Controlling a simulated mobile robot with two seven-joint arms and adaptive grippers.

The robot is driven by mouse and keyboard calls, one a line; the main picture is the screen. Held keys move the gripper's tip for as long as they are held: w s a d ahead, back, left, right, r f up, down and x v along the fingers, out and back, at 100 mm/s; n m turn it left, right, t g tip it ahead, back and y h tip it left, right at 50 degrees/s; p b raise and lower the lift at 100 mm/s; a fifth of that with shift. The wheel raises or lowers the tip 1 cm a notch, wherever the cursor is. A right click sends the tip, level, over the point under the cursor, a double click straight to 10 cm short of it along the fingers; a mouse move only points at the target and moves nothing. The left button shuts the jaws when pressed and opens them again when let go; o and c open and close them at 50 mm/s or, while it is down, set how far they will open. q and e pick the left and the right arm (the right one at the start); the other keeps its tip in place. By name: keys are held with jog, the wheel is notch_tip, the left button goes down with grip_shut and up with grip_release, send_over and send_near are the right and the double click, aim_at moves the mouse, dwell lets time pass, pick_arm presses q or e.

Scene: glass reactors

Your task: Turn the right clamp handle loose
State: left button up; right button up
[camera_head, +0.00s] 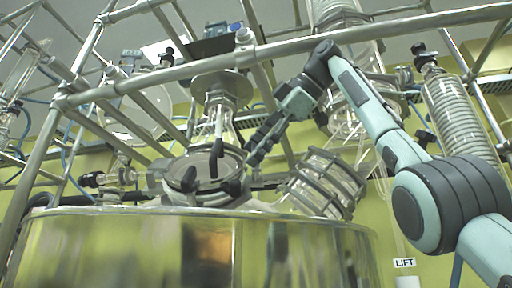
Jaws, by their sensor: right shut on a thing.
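My right arm comes in from the right, and its right gripper (253,156) points down and left at the right side of the vessel lid. The black fingers are closed at the right clamp handle, which is mostly hidden by them and too small to make out clearly. The round lid flange (183,200) sits on top of the large shiny metal vessel (130,250). Other black clamp handles show on its rim, one at the front (232,187) and one at the left (188,180). My left gripper is out of view.
A metal pipe frame (370,29) crosses above and beside the vessel. A glass column with a coil (461,115) stands at the right. A ribbed cylinder (325,184) lies tilted just right of the lid. A glass neck (218,120) rises above the lid.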

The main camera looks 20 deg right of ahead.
dwell(0.3)
jog(key=o, duration=0.9)
jog(key=shift+o, duration=1.3)
jog(key=shift+s+d+r, duration=0.1)
jog(key=shift+s+r, duration=0.05)
jog(key=shift+s, duration=0.05)
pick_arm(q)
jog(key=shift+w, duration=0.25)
pick_arm(e)
jog(key=s+d, duration=0.6)
jog(key=s, duration=0.5)
jog(key=shift+d+r, duration=0.15)
jog(key=shift+d, duration=0.05)
jog(key=shift+w, duration=0.1)
